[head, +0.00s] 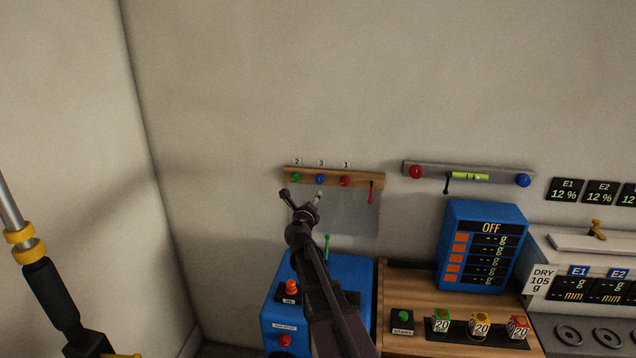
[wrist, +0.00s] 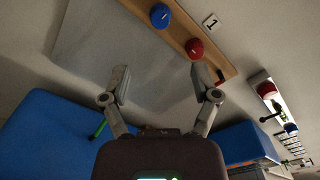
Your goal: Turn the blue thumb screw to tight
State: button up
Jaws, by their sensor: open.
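A blue knob (head: 320,179) sits in the middle of a wooden rail (head: 361,179) on the wall, under the label 3. It also shows at the top of the wrist view (wrist: 159,16), with a pale mark on its face. Another blue knob (head: 523,180) is at the right end of a grey bar (head: 488,174). I cannot tell how tight either one is. My gripper (head: 302,195) is open and empty, just below the wooden rail. In the wrist view, its spread fingers (wrist: 160,76) are apart from the knobs, with the rail beyond them.
A green knob (head: 295,178) and a red knob (head: 344,181) flank the blue one on the rail. A red lever (head: 371,193) hangs at its right. A grey sheet (head: 352,215) hangs below. A blue box (head: 272,312) with a green lever (head: 327,246) stands underneath.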

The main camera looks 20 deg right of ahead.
aim_at(318, 181)
jog(key=x, duration=1.3)
jog(key=shift+w+d, duration=0.25)
jog(key=shift+w, duration=0.05)
jog(key=shift+c, duration=0.2)
jog(key=shift+a, duration=0.1)
grip_shut()
